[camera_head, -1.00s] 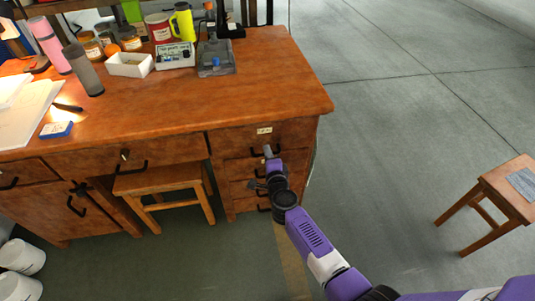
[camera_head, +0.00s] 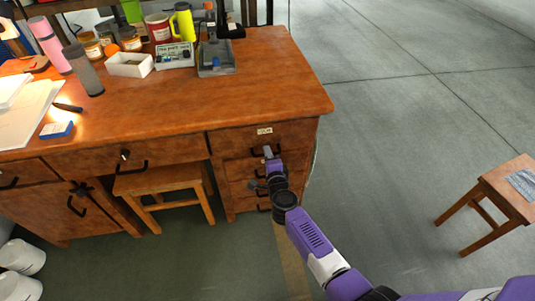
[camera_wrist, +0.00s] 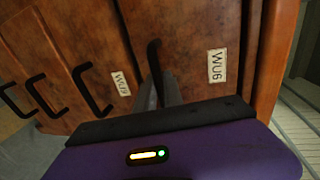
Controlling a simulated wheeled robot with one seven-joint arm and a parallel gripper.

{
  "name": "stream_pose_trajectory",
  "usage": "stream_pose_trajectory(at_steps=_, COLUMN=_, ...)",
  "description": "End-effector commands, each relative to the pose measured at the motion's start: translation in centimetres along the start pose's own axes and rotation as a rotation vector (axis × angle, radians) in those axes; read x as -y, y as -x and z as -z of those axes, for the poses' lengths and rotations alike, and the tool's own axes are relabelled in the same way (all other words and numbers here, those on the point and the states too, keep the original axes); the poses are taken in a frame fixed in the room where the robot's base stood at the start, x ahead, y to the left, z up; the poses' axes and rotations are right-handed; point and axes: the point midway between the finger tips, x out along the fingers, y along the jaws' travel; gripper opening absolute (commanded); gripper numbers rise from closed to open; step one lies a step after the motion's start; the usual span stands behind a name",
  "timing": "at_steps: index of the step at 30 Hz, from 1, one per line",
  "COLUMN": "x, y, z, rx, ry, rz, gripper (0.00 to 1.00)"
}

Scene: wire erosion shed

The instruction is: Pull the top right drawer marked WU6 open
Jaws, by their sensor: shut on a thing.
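The top right drawer (camera_head: 238,139) of the wooden desk carries a pale label at its upper middle. In the wrist view the label on this drawer (camera_wrist: 200,30) reads WU6. Its black bar handle (camera_wrist: 154,62) runs between the fingers of my gripper (camera_wrist: 160,90). My gripper is shut on the handle, and its fingers hide part of it. In the head view my gripper (camera_head: 268,153) is at the drawer front, just below the label. The drawer front looks about flush with the desk.
More drawers with black handles (camera_wrist: 85,90) sit below, one with its own label. A wooden stool (camera_head: 165,182) stands under the desk, and another stool (camera_head: 510,190) stands at the right. Bottles, cups and trays crowd the back of the desktop (camera_head: 200,100).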

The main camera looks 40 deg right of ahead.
Motion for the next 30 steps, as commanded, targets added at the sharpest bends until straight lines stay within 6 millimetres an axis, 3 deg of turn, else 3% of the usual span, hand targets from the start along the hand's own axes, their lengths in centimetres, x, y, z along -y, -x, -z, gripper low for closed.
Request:
stream_pose_trajectory(at_steps=5, x=-0.3, y=1.6, z=-0.1, rx=0.003, ry=0.002, rz=-0.003, gripper=0.0)
stream_pose_trajectory(at_steps=11, x=-1.0, y=5.5, z=-0.1, rx=0.004, ry=0.003, rz=-0.005, gripper=0.0)
stream_pose_trajectory(at_steps=30, x=-4.8, y=22.1, z=-0.1, rx=0.003, ry=0.002, rz=-0.005, gripper=0.0)
